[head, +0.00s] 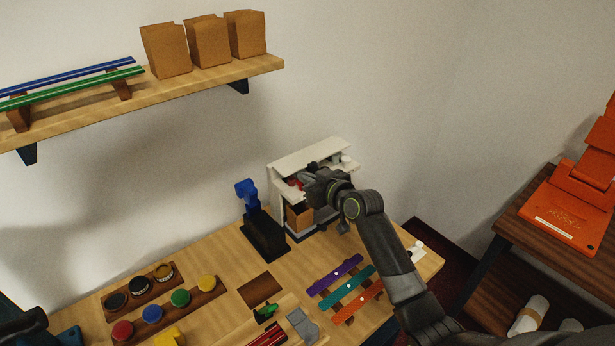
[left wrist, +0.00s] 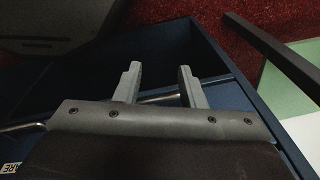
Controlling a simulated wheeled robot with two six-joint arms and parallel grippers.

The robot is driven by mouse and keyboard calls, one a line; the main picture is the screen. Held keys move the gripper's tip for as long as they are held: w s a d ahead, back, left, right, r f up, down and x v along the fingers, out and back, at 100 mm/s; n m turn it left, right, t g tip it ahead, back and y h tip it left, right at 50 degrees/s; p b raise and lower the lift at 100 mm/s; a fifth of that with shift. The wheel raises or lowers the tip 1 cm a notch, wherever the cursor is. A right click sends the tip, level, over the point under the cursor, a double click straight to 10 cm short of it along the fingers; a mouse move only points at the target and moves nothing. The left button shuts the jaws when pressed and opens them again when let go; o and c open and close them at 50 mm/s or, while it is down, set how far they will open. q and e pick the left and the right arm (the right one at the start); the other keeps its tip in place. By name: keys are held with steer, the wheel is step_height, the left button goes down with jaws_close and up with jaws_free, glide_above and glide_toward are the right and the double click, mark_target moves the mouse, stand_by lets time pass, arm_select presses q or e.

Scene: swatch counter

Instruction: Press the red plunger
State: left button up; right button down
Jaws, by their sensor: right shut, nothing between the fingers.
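A small red part (head: 294,184), which may be the plunger, shows in the white shelf unit (head: 310,153) at the back of the counter. My right gripper (head: 306,183) is at the front of that unit, right beside the red part. It looks closed, with nothing held. It hides part of the unit, and I cannot tell whether it touches the red part. My left gripper (left wrist: 159,82) shows in the left wrist view with its two fingers apart and empty, above a dark blue surface.
Left of the unit stands a blue-headed device on a black base (head: 264,234). Coloured round pots in wooden holders (head: 168,310) and dotted strips (head: 345,290) lie on the counter (head: 225,255). A wall shelf (head: 190,84) holds paper bags. An orange device (head: 567,212) sits at right.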

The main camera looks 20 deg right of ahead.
arm_select(q)
steer(key=shift+f, duration=0.1)
arm_select(e)
steer(key=shift+f, duration=0.15)
